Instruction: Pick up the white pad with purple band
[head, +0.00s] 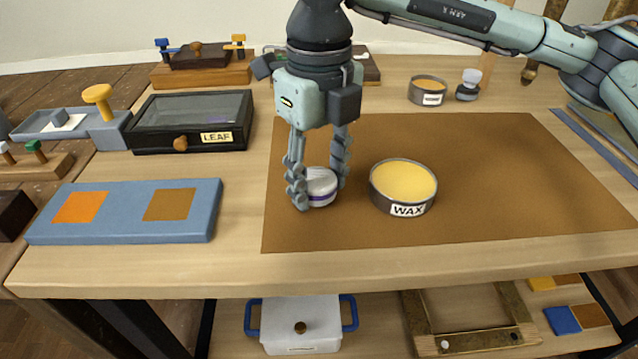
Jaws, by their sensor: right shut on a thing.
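The white pad with purple band (321,187) is a short round piece at the left part of the brown mat (480,225). My right gripper (318,190) points down over it, with its fingers on either side, shut on the pad. The fingers cover the pad's left and right edges. The pad is at or very near the mat surface; I cannot tell if it touches. My left gripper is not in view.
A wax tin (404,187) stands close to the right of the pad. A blue board (125,211) with orange and brown squares lies at left. A dark LEAF box (190,122) is behind it. The mat's right side is clear.

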